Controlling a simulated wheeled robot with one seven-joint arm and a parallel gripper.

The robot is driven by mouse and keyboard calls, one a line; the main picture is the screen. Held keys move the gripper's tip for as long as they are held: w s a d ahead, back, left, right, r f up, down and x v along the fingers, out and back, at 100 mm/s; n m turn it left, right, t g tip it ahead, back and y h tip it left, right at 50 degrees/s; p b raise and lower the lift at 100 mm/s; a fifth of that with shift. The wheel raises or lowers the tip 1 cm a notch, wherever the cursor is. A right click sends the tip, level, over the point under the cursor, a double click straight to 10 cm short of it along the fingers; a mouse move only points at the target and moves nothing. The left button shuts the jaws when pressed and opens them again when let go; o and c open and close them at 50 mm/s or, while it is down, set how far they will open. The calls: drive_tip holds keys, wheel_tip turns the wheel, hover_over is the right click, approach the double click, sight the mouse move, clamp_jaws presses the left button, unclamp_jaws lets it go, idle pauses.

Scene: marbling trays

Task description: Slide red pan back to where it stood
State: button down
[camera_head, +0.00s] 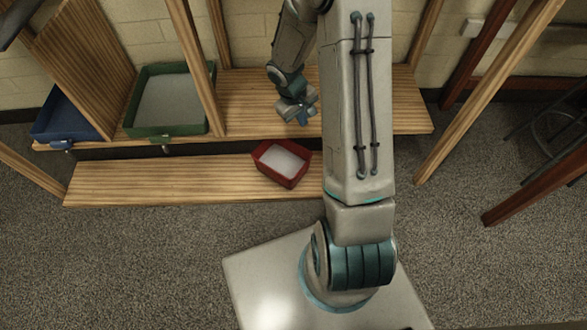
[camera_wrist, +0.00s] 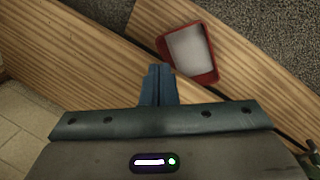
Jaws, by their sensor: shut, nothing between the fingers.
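The red pan (camera_head: 282,163) is a small tray with a pale grey inside. It sits on the lower wooden shelf (camera_head: 170,178), turned at an angle, with its back side near the edge of the upper shelf (camera_head: 240,110). It also shows in the wrist view (camera_wrist: 187,52), just beyond my fingertips and slightly to the right. My gripper (camera_head: 303,118) is above the upper shelf, behind the pan and apart from it. In the wrist view my gripper's blue fingers (camera_wrist: 159,70) are together with nothing between them. My arm hides part of both shelves.
A green tray (camera_head: 167,100) and a blue tray (camera_head: 65,118) stand on the upper shelf at the left, in bays split by wooden uprights (camera_head: 192,65). The upper shelf around my gripper looks clear. Dark stools (camera_head: 560,130) stand at the far right.

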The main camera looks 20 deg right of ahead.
wheel_tip(320, 180, down, 32)
drive_tip(key=w+a+n+y+b, duration=0.1)
drive_tip(key=y+b, duration=0.1)
drive_tip(key=b, duration=0.3)
drive_tip(key=shift+w+a+y+b, duration=0.3)
drive_tip(key=shift+w+b, duration=0.05)
